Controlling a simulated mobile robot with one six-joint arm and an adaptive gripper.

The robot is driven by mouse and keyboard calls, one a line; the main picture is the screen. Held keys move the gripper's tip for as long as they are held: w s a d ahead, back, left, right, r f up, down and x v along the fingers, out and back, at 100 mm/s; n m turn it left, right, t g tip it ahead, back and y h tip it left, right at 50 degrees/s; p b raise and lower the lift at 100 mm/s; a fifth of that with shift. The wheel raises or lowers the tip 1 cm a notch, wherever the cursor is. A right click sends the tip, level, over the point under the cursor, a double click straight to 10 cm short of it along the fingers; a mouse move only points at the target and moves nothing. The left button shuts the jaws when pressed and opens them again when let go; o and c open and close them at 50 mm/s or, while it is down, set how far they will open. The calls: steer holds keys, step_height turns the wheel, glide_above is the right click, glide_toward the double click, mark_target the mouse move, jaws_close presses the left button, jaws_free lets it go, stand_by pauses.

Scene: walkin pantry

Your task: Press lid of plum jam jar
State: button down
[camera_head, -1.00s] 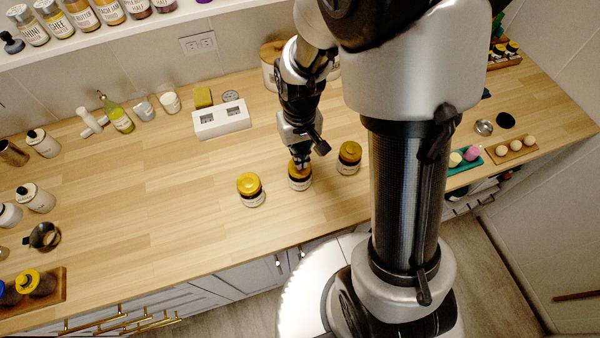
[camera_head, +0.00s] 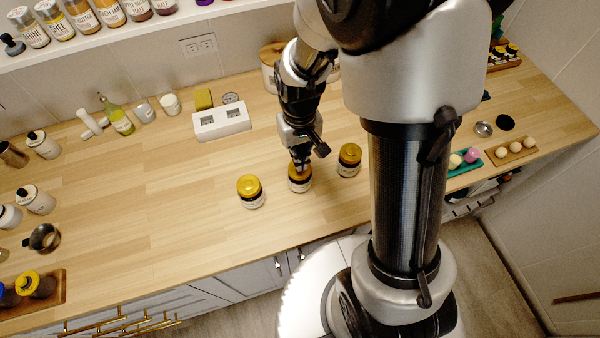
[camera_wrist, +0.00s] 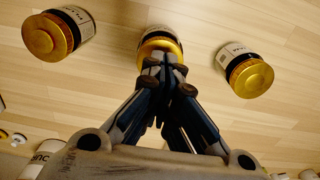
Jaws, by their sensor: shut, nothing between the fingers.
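Three jars with golden lids stand upright in a row on the wooden counter: a left jar (camera_head: 250,191), a middle jar (camera_head: 300,183) and a right jar (camera_head: 349,160). My gripper (camera_head: 300,168) is shut and empty, pointing down at the middle jar's lid. In the wrist view my fingertips (camera_wrist: 165,62) overlap the golden lid of the middle jar (camera_wrist: 160,42) and hide part of it. They look at or very near the lid; contact cannot be told surely.
The other two jars stand close on either side, also seen in the wrist view at left (camera_wrist: 48,36) and right (camera_wrist: 247,74). A white socket box (camera_head: 221,121) lies behind. A wooden egg holder (camera_head: 510,152) is at the right.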

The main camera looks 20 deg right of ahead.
steer(key=shift+f+b, duration=0.95)
steer(key=shift+f, duration=0.25)
steer(key=shift+r, duration=0.15)
stand_by(0.5)
steer(key=shift+r+p, duration=2.5)
steer(key=shift+r, duration=0.45)
